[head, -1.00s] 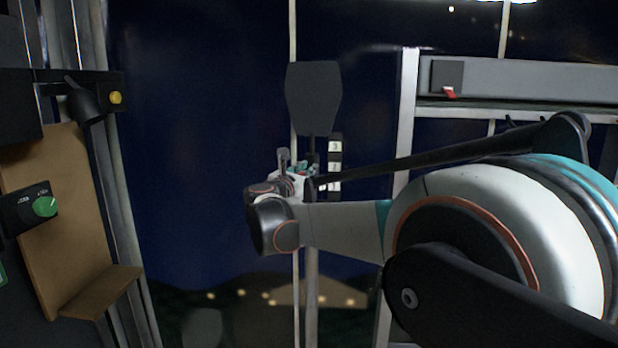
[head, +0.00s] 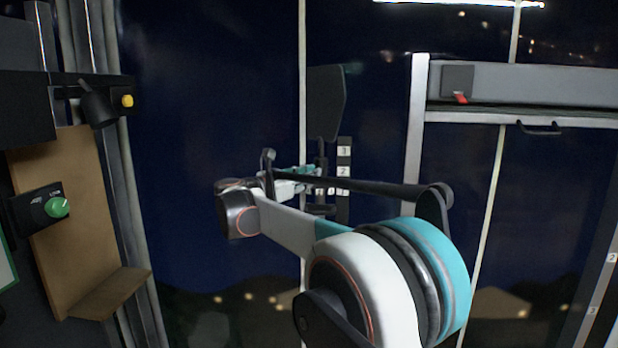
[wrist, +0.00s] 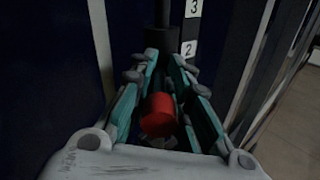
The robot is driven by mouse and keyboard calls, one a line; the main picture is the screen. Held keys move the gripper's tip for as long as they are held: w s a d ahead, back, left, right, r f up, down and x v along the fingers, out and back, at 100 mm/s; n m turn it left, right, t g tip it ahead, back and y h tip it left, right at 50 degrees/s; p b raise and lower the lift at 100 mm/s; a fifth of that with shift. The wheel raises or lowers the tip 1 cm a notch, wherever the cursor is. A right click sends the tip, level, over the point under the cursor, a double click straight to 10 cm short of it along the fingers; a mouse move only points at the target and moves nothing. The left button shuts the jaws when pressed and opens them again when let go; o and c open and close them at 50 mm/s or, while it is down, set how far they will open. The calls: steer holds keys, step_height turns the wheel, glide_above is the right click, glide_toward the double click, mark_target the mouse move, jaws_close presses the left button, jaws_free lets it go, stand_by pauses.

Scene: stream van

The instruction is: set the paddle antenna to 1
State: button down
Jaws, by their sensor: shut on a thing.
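The paddle antenna (head: 327,103) is a dark flat paddle on an upright dark shaft, at the middle of the head view. Its face is turned partly sideways. A black strip with white number plates 3, 2 and 1 (head: 344,171) stands just right of the shaft. My gripper (head: 312,172) is at the antenna's lower part, beside the number plates. In the wrist view my gripper's teal fingers (wrist: 164,75) are on either side of a red cylinder (wrist: 160,112), and the dark shaft (wrist: 163,35) rises beyond them. The exact contact is hard to see.
A brown board (head: 65,210) with a green knob (head: 57,207) is at the left, below a yellow button (head: 127,101). A grey shelf unit (head: 530,85) with a red switch (head: 460,97) is at the right. Dark windows with thin pale posts lie behind.

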steer(key=c, duration=1.6)
jaws_free()
steer(key=shift+w, duration=0.1)
steer(key=shift+c, duration=0.2)
steer(key=v, duration=1.2)
steer(key=shift+f, duration=0.1)
